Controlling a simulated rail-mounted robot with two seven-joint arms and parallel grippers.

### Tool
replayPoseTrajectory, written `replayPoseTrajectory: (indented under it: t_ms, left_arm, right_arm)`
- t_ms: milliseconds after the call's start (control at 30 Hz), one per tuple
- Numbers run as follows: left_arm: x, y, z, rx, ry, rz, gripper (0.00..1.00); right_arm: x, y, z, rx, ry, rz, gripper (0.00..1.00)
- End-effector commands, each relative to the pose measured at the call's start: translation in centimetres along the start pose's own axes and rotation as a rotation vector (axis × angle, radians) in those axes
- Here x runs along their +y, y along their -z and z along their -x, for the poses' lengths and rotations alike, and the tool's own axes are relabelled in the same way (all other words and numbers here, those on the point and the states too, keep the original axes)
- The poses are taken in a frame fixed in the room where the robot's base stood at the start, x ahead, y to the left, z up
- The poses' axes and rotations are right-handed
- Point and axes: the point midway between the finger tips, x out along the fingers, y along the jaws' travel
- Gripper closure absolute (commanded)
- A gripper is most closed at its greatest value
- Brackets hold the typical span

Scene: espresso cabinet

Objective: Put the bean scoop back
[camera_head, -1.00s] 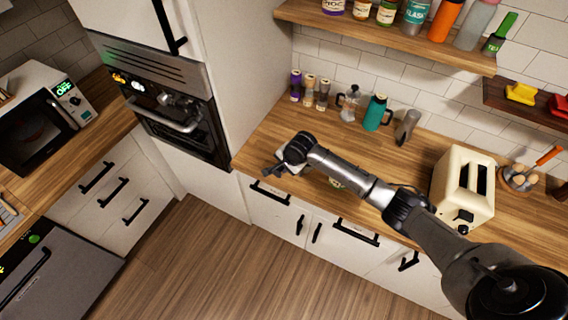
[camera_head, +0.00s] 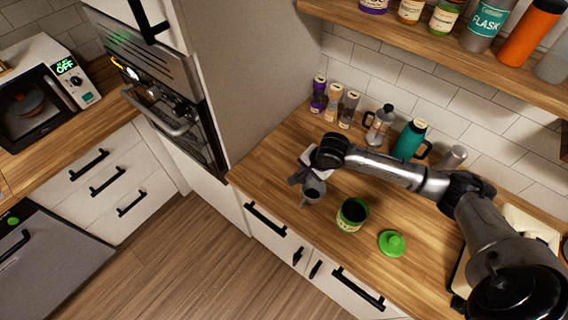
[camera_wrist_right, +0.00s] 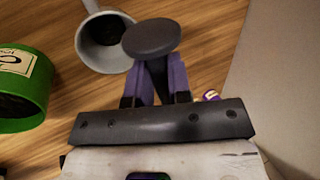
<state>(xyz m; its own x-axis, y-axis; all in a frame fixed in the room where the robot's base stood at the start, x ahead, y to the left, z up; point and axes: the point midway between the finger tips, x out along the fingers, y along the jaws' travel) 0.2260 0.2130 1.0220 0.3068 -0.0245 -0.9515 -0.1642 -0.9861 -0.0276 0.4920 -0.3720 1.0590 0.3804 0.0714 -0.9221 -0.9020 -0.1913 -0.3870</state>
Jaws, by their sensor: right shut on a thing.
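My right gripper (camera_head: 299,178) is low over the left part of the wooden counter. The cup also shows in the head view (camera_head: 314,192). My left gripper is out of view.
A green lid (camera_head: 392,243) lies right of the jar. Spice jars (camera_head: 334,102), a French press (camera_head: 378,124) and a teal flask (camera_head: 410,140) stand along the back wall. The tall oven cabinet (camera_head: 225,80) bounds the counter on the left. A shelf (camera_head: 440,55) hangs above.

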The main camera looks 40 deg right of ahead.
Motion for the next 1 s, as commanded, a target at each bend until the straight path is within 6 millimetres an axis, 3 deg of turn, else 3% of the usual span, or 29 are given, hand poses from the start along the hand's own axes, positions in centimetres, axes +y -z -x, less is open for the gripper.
replayPoseTrajectory:
  t_ms: [167, 600, 833, 1000]
  left_arm:
    - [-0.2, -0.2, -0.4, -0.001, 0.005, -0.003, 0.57]
    - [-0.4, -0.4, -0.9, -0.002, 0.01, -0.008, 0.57]
    - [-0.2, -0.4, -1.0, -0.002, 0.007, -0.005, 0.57]
    - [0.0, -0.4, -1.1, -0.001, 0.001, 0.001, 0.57]
  right_arm:
    - [-0.8, -0.4, -1.6, -0.004, -0.001, 0.0, 1.0]
    - [-6.5, -1.3, -9.3, -0.002, -0.002, 0.002, 1.0]
    - [-7.5, -1.5, -10.8, -0.002, -0.002, 0.003, 1.0]
    - [-7.1, -1.5, -11.9, -0.001, -0.006, 0.003, 1.0]
